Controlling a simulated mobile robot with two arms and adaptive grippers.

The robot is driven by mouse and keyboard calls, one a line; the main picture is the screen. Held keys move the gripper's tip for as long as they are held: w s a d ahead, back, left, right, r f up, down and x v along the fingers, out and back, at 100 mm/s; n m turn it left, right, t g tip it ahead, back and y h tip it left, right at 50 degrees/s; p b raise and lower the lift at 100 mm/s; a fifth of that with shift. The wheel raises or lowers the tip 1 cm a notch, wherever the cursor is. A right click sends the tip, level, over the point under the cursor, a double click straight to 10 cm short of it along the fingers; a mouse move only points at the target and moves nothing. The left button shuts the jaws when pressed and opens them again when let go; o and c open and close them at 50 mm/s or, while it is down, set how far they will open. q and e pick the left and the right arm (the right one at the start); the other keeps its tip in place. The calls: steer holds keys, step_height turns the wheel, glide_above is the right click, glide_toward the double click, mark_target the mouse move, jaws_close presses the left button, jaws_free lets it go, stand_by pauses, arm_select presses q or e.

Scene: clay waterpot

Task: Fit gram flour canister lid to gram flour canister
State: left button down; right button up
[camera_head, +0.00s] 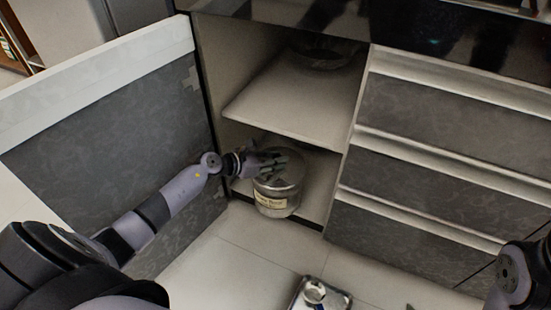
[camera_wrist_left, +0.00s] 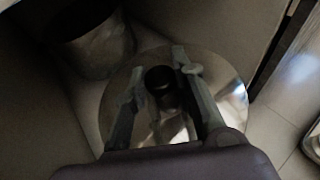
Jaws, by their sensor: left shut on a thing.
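The gram flour canister (camera_head: 274,204) is a silvery metal cylinder with a pale label. It stands upright on the lower floor of the open cabinet, near its front edge. The round shiny lid (camera_wrist_left: 222,75) with a dark knob (camera_wrist_left: 160,80) shows in the left wrist view. My left gripper (camera_head: 274,165) is at the top of the canister in the head view, with its fingers (camera_wrist_left: 160,95) on either side of the knob, shut on the lid. The lid is over the canister's mouth; I cannot tell whether it is fully seated. My right gripper is out of view.
The open cabinet door (camera_head: 110,130) stands to the left, and a shelf (camera_head: 290,108) is above the canister. Drawers (camera_head: 440,175) are on the right. Another rounded vessel (camera_wrist_left: 100,45) is behind in the wrist view. A small metal item (camera_head: 318,294) is on the tiled floor.

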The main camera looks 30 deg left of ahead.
arm_select(q)
steer(key=c, duration=1.2)
jaws_free()
steer(key=shift+c, duration=0.2)
steer(key=v, duration=0.7)
steer(key=shift+s+a+r, duration=0.15)
steer(key=shift+s, duration=0.05)
